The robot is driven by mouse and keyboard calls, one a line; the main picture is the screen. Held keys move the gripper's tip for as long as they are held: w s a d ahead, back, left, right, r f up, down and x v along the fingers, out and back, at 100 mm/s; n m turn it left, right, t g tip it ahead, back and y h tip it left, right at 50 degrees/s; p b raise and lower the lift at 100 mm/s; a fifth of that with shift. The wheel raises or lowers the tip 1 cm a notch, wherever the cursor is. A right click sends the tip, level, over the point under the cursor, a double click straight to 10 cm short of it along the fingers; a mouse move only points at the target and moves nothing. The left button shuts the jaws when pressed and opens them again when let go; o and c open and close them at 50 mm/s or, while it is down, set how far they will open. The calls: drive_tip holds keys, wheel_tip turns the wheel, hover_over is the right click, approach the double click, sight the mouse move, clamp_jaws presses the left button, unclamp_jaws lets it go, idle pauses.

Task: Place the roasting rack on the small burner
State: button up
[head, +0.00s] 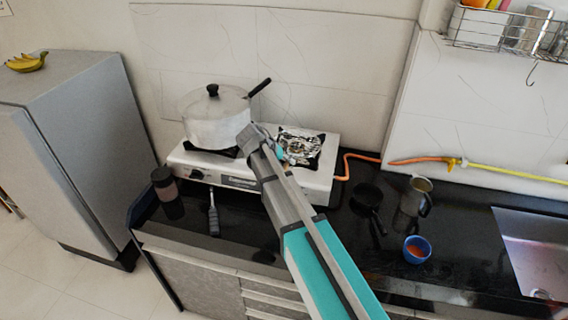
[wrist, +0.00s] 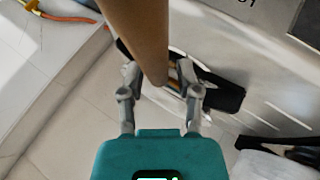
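A brown, rounded, handle-like piece (wrist: 140,38) runs from the top of the wrist view to between the two fingers of my gripper (wrist: 160,72). It may be part of the roasting rack, but no rack frame is clear. The fingers stand on either side of its lower end; I cannot tell whether they press on it. In the head view my gripper (head: 262,132) is over the stove, just right of the pot, and what is between its fingers is hidden. The right-hand burner (head: 300,147), with a black grate and shiny silver surface, is partly covered by my arm.
A lidded pot (head: 217,123) with a black handle sits on the stove's left burner. A dark jar (head: 166,185) stands left. A small black pan (head: 367,197), metal mug (head: 413,197) and blue cup (head: 416,249) stand right. An orange hose (head: 352,157) runs behind.

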drive_tip(key=shift+o, duration=0.2)
drive_tip(key=shift+r, duration=0.1)
drive_tip(key=shift+p+v, duration=0.95)
drive_tip(key=shift+v, duration=0.1)
drive_tip(key=p+v, duration=0.7)
drive_tip(key=v, duration=0.2)
drive_tip(key=shift+a+r, duration=0.2)
drive_tip(key=shift+r, duration=0.1)
drive_tip(key=s+d+f+g+y, duration=0.1)
drive_tip(key=s+d+f+y, duration=0.1)
drive_tip(key=s+d, duration=0.7)
drive_tip(key=s+d+f+n+g+y, duration=0.1)
drive_tip(key=s+d+y, duration=0.4)
drive_tip(key=s+d, duration=0.5)
drive_tip(key=shift+f+g, duration=0.55)
drive_tip(key=shift+g, duration=0.05)
